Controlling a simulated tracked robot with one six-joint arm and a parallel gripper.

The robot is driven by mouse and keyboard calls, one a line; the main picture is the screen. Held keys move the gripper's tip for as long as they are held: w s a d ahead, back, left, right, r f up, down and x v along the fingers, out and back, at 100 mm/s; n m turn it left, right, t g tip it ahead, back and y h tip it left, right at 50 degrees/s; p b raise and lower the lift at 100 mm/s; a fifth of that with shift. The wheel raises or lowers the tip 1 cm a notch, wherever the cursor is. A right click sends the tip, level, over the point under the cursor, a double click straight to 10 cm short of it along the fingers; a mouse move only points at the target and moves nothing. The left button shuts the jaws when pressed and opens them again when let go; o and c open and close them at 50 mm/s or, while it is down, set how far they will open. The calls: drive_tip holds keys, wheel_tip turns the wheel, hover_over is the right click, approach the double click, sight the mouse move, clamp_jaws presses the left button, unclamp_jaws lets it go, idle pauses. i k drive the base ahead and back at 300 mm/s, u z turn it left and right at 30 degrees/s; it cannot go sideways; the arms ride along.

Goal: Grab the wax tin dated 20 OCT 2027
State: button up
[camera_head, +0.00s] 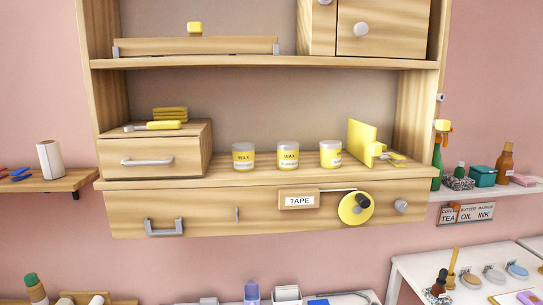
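Three small white and yellow tins stand upright in a row on the wooden cabinet's lower shelf (262,177): a left tin (243,156), a middle tin (288,155) and a right tin (330,154). The left and middle tins read WAX on their labels. The right tin's label is turned partly to the side. The small print below is too blurred to read, so I cannot tell which tin is dated 20 OCT 2027. My gripper is not in view.
A wooden drawer box (155,150) stands left of the tins. A yellow upright panel (361,144) stands close to the right tin. A TAPE sign (299,201) and a yellow disc (355,208) are on the cabinet front below. The shelf's front edge before the tins is clear.

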sight(243, 153)
drive_tip(key=z, duration=0.45)
drive_tip(key=k, duration=0.9)
drive_tip(key=u, duration=1.1)
drive_tip(key=i, duration=1)
drive_tip(key=u, duration=0.05)
